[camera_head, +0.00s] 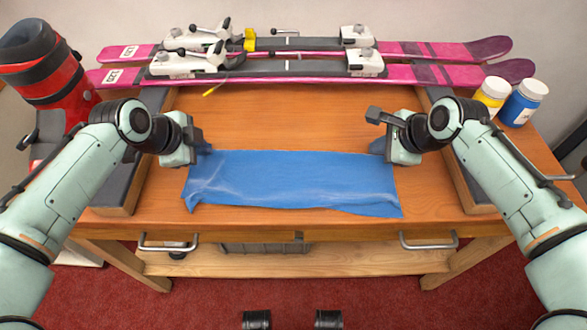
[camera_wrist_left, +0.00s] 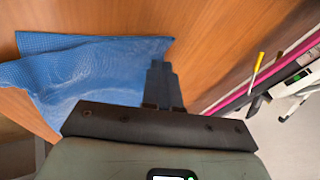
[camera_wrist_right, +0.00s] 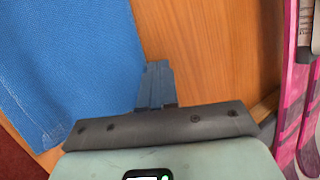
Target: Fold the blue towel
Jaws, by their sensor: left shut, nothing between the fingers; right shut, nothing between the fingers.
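The blue towel (camera_head: 295,180) lies on the wooden bench as a wide, shallow strip with its near edge along the bench front. Its left end is creased. It also shows in the left wrist view (camera_wrist_left: 85,75) and the right wrist view (camera_wrist_right: 70,60). My left gripper (camera_head: 205,148) is shut and empty at the towel's far left corner; its fingertips show in the left wrist view (camera_wrist_left: 158,68). My right gripper (camera_head: 380,146) is shut and empty at the far right corner; its fingertips show in the right wrist view (camera_wrist_right: 157,70). I cannot tell whether either touches the cloth.
Pink skis (camera_head: 420,73) with white bindings lie across the back. A yellow-handled tool (camera_head: 217,87) lies before them. A red boot (camera_head: 45,75) stands at left; yellow (camera_head: 491,92) and blue (camera_head: 523,103) bottles stand at right. The bench behind the towel (camera_head: 300,115) is clear.

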